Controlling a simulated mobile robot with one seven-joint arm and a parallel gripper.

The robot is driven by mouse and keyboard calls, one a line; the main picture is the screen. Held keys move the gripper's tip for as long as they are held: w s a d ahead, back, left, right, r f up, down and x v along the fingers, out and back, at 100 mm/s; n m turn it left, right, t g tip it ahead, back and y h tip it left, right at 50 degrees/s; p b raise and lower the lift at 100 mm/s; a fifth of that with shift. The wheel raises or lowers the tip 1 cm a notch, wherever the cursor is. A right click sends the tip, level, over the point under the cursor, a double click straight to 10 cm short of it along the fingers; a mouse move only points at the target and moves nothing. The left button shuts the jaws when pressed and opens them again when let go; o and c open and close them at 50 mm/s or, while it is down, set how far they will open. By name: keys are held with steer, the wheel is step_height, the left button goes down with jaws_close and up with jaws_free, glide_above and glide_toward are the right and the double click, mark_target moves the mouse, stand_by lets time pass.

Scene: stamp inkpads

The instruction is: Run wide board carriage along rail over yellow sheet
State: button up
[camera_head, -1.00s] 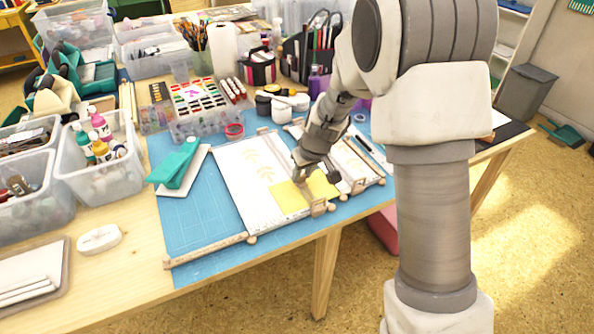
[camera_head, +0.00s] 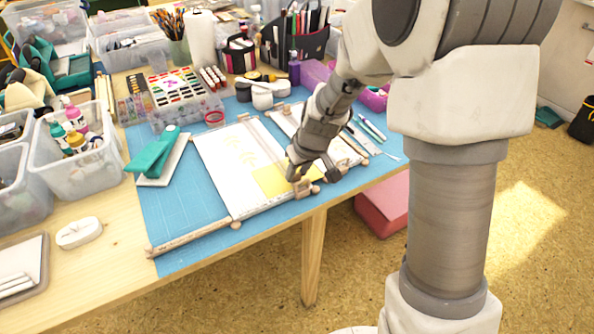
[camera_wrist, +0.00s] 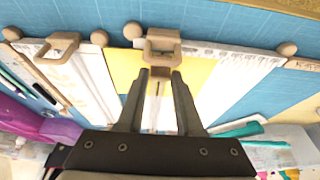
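The wide white board (camera_head: 218,160) lies on the blue mat, with the yellow sheet (camera_head: 268,181) on its right part. The wide board's carriage has a wooden bracket (camera_wrist: 162,40) at the front edge; in the head view its front end (camera_head: 304,189) is partly behind my gripper. In the wrist view the yellow sheet (camera_wrist: 122,68) shows on both sides of the carriage. My gripper (camera_wrist: 159,78) is low over the carriage, its fingers apart on either side of a small wooden block (camera_wrist: 160,73). Whether they touch it is unclear.
A wooden rail (camera_head: 195,236) extends left along the mat's front. A narrower board with its own wooden carriage (camera_wrist: 56,46) lies beside the wide one. A teal stapler-like tool (camera_head: 155,152) lies left; paints, bins and jars stand behind.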

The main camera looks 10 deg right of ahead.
steer(key=o, duration=0.4)
steer(key=shift+c, duration=0.2)
steer(key=p+v, duration=0.4)
steer(key=v, duration=1.3)
steer(key=shift+s+r, duration=0.15)
